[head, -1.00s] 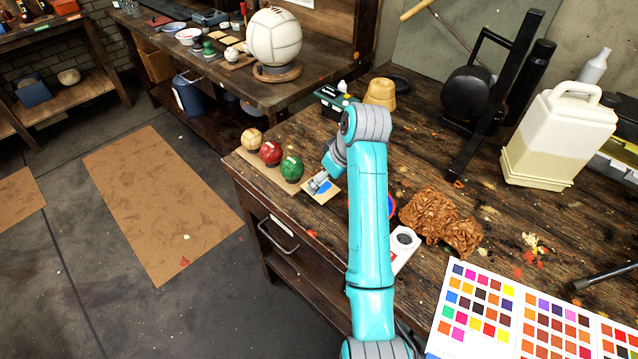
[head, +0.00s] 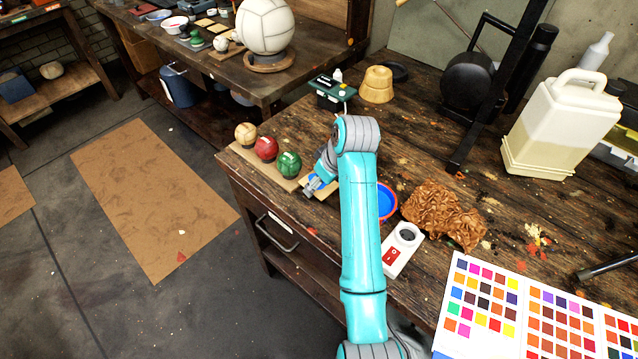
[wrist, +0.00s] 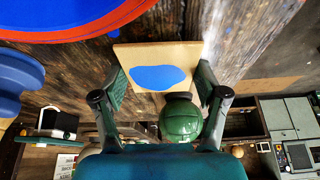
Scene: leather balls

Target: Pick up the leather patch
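The leather patch (wrist: 158,55) is a flat tan square with a blue oval blotch. In the wrist view it lies between and just beyond my gripper's fingertips, its sides close to both. I cannot tell whether they touch. My gripper (wrist: 160,82) looks open, its two fingers spread about as wide as the patch. In the head view my gripper (head: 309,190) is low over the bench near its front edge, right of the green ball. It hides most of the patch there; a bit of blue (head: 314,180) shows beside it.
A cream ball (head: 245,133), a red ball (head: 266,148) and a green ball (head: 289,164) stand in a row left of my gripper. The green ball (wrist: 181,119) is close in the wrist view. A blue-red dish (head: 387,202) and a white device (head: 403,249) are to the right.

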